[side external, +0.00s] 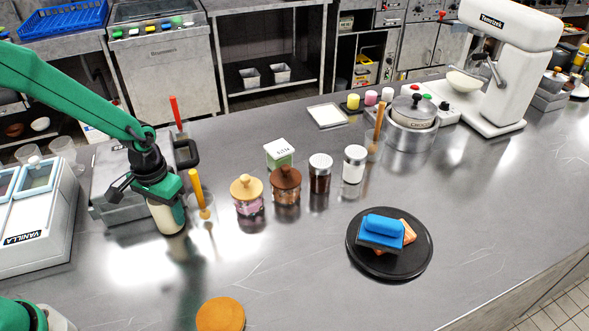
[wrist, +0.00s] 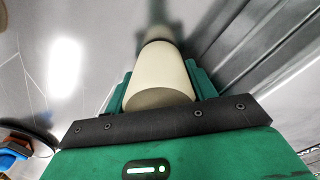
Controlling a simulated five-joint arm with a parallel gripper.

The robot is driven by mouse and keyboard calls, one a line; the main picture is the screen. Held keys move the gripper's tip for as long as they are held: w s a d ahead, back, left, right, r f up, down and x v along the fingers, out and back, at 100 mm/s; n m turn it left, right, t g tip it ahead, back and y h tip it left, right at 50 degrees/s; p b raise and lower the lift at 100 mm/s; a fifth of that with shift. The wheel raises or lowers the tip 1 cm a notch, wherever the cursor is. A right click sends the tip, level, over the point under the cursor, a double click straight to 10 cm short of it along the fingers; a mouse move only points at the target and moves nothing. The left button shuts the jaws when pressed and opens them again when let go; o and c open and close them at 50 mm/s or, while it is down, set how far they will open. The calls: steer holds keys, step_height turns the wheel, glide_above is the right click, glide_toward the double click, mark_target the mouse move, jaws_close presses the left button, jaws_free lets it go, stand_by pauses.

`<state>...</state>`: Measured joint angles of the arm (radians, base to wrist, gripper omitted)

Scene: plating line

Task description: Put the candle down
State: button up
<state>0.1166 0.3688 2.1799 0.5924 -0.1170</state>
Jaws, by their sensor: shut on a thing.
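The candle, a plain cream cylinder (side external: 165,218), is upright in my gripper (side external: 170,204), low over the steel counter at the left of the side view. I cannot tell whether its base touches the counter. In the wrist view the candle (wrist: 162,78) fills the space between the two green fingers, which are shut on its sides. A dark shadow or reflection stretches away beyond its far end.
A grey metal box (side external: 110,190) stands close behind my gripper, and a clear glass with a yellow-handled tool (side external: 199,190) close to its right. A VANILLA bin (side external: 38,245) is at left. Lidded jars (side external: 248,196) stand further right. The counter in front is mostly clear.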

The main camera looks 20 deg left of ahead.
steer(key=shift+r, duration=0.75)
step_height(320, 180, up, 2)
steer(key=shift+r, duration=0.2)
steer(key=s+d+r, duration=0.6)
steer(key=s+d, duration=0.1)
steer(key=d, duration=0.2)
steer(key=shift+d+r, duration=0.15)
steer(key=shift+r, duration=0.15)
steer(key=w+a+r, duration=0.1)
steer(key=w+a, duration=0.1)
steer(key=w+a+r, duration=0.1)
steer(key=w+a, duration=0.1)
steer(key=w+a+r, duration=0.1)
steer(key=w+a, duration=0.1)
steer(key=w, duration=0.1)
steer(key=shift+w+a+r, duration=0.1)
steer(key=shift+a, duration=0.15)
steer(key=w+a+r, duration=0.2)
steer(key=w+a, duration=0.2)
steer(key=a, duration=0.3)
steer(key=shift+r, duration=0.4)
steer(key=shift+d, duration=0.1)
